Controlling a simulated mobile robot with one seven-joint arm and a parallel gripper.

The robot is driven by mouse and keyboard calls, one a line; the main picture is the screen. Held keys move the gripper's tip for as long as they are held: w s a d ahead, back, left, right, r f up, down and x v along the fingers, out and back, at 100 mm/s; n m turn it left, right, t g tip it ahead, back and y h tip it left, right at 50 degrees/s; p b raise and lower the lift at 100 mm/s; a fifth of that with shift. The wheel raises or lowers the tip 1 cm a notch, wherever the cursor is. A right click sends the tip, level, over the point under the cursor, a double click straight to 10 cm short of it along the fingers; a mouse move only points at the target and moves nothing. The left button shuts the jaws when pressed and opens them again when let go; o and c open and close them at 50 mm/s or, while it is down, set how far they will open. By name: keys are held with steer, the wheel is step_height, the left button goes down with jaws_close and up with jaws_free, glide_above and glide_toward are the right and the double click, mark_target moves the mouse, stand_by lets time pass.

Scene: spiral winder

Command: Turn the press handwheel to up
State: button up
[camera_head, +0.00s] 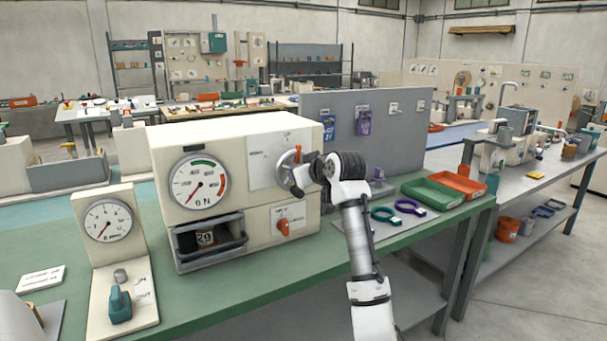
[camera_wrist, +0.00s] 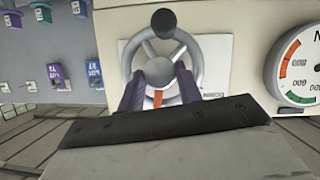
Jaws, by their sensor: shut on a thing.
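The press is the large cream machine (camera_head: 235,137) on the green bench. In the head view the handwheel (camera_head: 286,170) is partly hidden by my gripper. My gripper (camera_wrist: 158,93) is shut on the handwheel, its two purple-grey fingers at the rim side opposite the knob. An orange mark (camera_wrist: 157,99) shows between the fingers. The press gauge (camera_head: 199,182) faces front, its needle pointing down and left. The plate's lettering is too small to read.
A small gauge stand (camera_head: 108,221) is at left. Green (camera_head: 432,194) and orange (camera_head: 464,181) trays and two rings lie at right. A grey panel (camera_head: 377,130) stands behind.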

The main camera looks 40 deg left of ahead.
steer(key=shift+n+t, duration=0.5)
steer(key=shift+s, duration=0.1)
steer(key=o, duration=1)
steer(key=b+v, duration=0.1)
steer(key=v, duration=0.6)
steer(key=b+v, duration=0.2)
steer(key=v, duration=0.4)
steer(key=shift+s+d+r, duration=0.15)
steer(key=shift+d+r, duration=0.1)
steer(key=shift+r, duration=0.1)
